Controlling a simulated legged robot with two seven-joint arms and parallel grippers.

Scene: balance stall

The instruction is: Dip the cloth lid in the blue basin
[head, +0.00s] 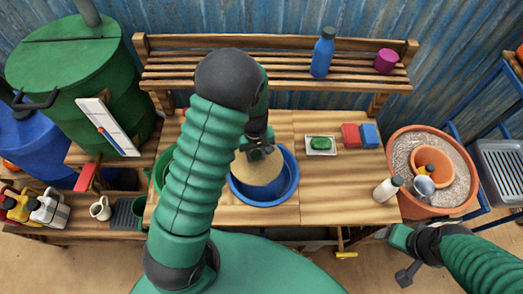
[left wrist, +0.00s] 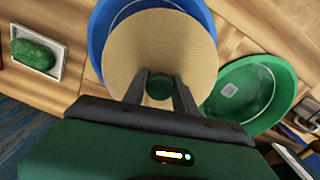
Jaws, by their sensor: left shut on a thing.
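The cloth lid (head: 256,171) is a tan round disc with a small dark green knob. My left gripper (head: 260,152) is shut on the knob, which shows between its fingers (left wrist: 160,92) in the left wrist view. The lid (left wrist: 160,45) is over the blue basin (head: 291,187) and covers much of its opening. The basin's blue rim (left wrist: 100,28) shows around the lid. I cannot tell whether the lid touches anything inside the basin. My right gripper (head: 404,262) is off the table at the lower right, away from both; its jaw state is unclear.
A green basin (left wrist: 284,84) stands beside the blue one, mostly behind my left arm in the head view. A soap dish (head: 321,152), red block (head: 351,136), blue block (head: 369,135) and white bottle (head: 386,190) stand to the right. Bare table (head: 335,188) lies between.

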